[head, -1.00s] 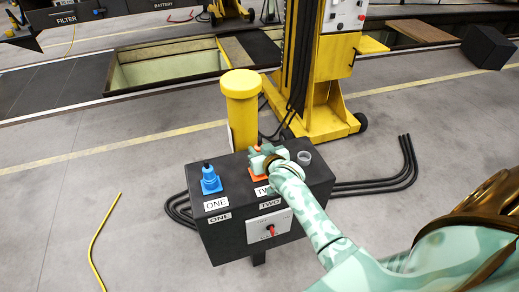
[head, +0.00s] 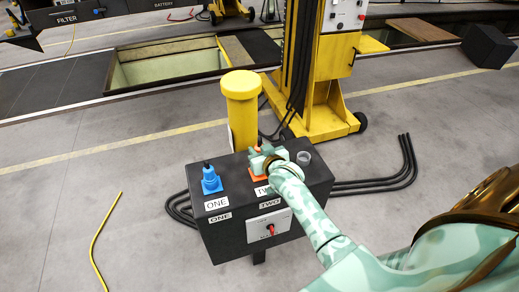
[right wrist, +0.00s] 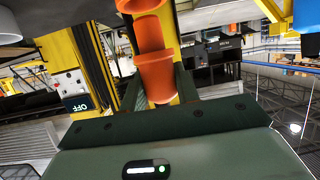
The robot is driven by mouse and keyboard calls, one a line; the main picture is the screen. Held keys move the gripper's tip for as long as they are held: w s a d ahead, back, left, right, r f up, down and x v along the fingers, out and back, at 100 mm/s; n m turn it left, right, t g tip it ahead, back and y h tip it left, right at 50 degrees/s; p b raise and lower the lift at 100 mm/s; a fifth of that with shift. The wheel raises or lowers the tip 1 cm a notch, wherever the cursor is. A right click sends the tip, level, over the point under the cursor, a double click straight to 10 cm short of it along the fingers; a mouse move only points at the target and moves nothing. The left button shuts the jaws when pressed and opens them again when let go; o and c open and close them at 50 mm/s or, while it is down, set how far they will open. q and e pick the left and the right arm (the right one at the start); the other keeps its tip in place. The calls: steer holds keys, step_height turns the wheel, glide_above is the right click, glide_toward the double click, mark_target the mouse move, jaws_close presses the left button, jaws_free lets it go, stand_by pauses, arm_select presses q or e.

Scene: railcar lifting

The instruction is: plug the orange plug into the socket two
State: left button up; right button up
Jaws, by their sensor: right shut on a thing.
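The orange plug (right wrist: 155,73) is between the fingers of my right gripper (right wrist: 160,92) in the right wrist view. In the head view my right gripper (head: 262,158) is shut on it, above the black box. A small bit of orange shows at the gripper's top. An orange square base (head: 258,174) shows below the gripper, behind the TWO label (head: 265,190), at socket two. The gripper hides most of that socket. I cannot tell whether the plug is in the socket. My left gripper is not in view.
The black box (head: 225,237) carries a blue fitting (head: 211,180) by the ONE label, a grey round ring (head: 304,158) and a red switch (head: 271,229). A yellow post (head: 241,105) stands close behind. Black cables (head: 375,184) run right; a yellow cable (head: 96,240) lies left.

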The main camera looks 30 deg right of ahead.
steer(key=shift+p, duration=0.3)
stand_by(0.4)
steer(key=shift+f+b, duration=1.35)
steer(key=shift+f, duration=0.65)
steer(key=o, duration=1.1)
steer(key=p+v, duration=0.3)
steer(key=v, duration=1.3)
steer(key=shift+s, duration=0.2)
